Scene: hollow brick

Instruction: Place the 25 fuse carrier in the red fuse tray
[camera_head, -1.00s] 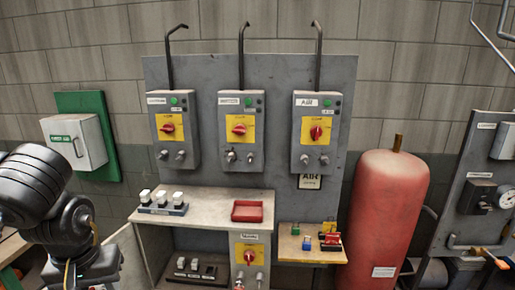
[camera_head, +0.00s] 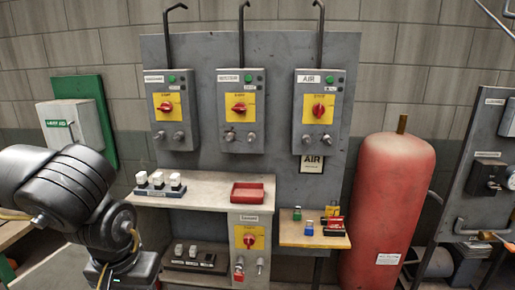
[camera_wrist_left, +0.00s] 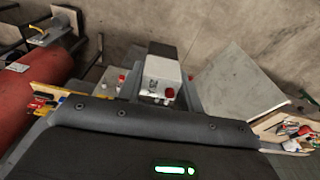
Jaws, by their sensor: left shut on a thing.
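The red fuse tray (camera_head: 248,199) lies on the upper bench top in the head view and looks empty. In the left wrist view, my left gripper (camera_wrist_left: 163,88) is shut on a white fuse carrier with a dark end (camera_wrist_left: 163,68). Its number is not readable. The gripper itself is outside the head view, where only my left arm shows at the lower left. Several white-topped carriers stand in a rack (camera_head: 159,188) left of the tray. Two more stand in a dark rack (camera_head: 192,261) on the lower shelf, beside a slot that looks empty. My right gripper is in neither view.
A wooden shelf (camera_head: 293,239) to the right carries small green, blue, yellow and red items. A red tank (camera_head: 388,200) stands beyond it. Three switch boxes with red knobs hang on the grey panel (camera_head: 200,55) behind the bench. Bench top around the tray is clear.

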